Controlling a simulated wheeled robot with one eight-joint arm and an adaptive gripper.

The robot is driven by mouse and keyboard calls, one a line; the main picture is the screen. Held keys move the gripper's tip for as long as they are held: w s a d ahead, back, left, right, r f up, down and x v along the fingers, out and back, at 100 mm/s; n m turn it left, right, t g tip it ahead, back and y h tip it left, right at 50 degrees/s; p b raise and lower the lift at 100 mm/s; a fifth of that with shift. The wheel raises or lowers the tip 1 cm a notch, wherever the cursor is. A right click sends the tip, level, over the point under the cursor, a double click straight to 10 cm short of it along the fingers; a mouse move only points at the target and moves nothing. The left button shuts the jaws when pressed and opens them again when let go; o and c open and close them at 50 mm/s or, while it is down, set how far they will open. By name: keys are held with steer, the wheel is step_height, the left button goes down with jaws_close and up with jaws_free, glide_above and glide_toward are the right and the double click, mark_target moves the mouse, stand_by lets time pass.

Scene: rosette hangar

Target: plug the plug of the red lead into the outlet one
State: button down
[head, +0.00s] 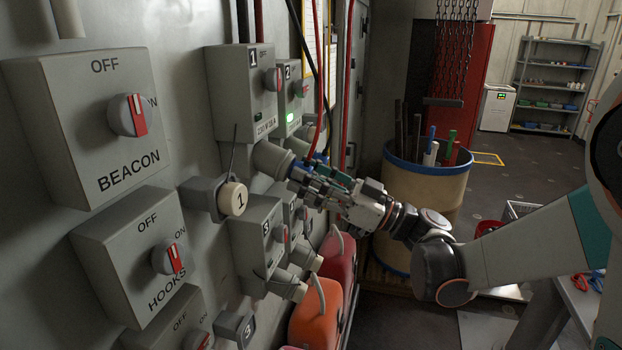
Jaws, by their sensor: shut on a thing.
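Outlet one (238,92) is a grey wall box marked 1 with a red switch knob. Its slanted round socket (271,157) juts out below it. My gripper (305,178) is shut at the mouth of this socket, its fingers around the plug of the red lead, which they mostly hide. A bit of blue shows between the fingers and the socket. The red lead (319,95) hangs from above and bends down to the gripper. I cannot tell whether the plug is inside the socket or only in front of it.
Outlet two (291,95), with a green light, and outlet three (257,235) crowd the wall. A cap marked 1 (232,198) sticks out at the left. A black lead (313,60) hangs close by. A barrel (425,190) stands behind my gripper.

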steer(key=shift+a, duration=0.15)
steer(key=c, duration=1)
jaws_free()
